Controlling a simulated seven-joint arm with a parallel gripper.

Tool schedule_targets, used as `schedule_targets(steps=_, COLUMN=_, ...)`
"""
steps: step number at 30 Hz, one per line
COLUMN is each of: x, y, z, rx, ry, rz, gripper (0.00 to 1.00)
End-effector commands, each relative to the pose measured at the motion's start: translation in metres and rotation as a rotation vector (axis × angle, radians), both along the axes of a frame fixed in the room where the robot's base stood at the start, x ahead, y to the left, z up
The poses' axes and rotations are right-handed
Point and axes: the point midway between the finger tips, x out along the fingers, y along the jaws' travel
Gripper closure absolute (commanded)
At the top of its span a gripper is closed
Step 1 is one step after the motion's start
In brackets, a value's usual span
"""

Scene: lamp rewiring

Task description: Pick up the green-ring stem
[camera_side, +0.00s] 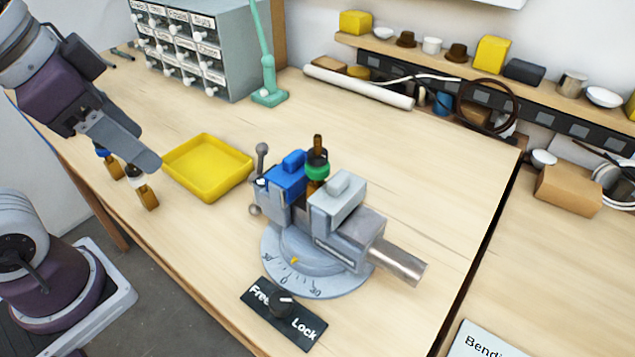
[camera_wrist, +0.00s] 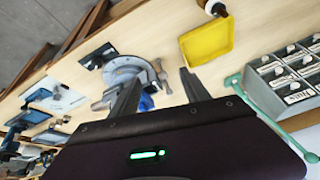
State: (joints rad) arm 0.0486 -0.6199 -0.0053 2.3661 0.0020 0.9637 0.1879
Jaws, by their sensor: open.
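The green-ring stem (camera_side: 317,170) stands upright in the vise (camera_side: 345,240), between its blue jaw block (camera_side: 288,176) and grey jaw block (camera_side: 338,205). Its brown top sticks up above the green ring; its lower part is hidden. My gripper (camera_side: 150,162) is at the left in the side view, above the table and well away from the vise. In the wrist view my gripper (camera_wrist: 158,80) has its two fingers apart with nothing between them. The vise (camera_wrist: 128,72) shows beyond the fingers there; I cannot make out the green ring.
A Free/Lock knob plate (camera_side: 283,313) is in front. The table right of the vise is clear.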

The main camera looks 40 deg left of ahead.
Motion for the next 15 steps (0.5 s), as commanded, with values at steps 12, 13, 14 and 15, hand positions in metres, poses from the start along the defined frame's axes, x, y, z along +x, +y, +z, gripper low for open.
schedule_targets(steps=12, x=0.147, y=-0.133, z=0.009, rx=0.373, ry=0.296, rz=-1.578, gripper=0.45)
schedule_targets(steps=13, x=0.149, y=-0.137, z=0.007, rx=0.377, ry=0.3, rz=-1.622, gripper=0.45)
schedule_targets(steps=14, x=0.151, y=-0.14, z=0.006, rx=0.38, ry=0.303, rz=-1.653, gripper=0.45)
schedule_targets(steps=15, x=0.153, y=-0.143, z=0.003, rx=0.383, ry=0.304, rz=-1.681, gripper=0.45)
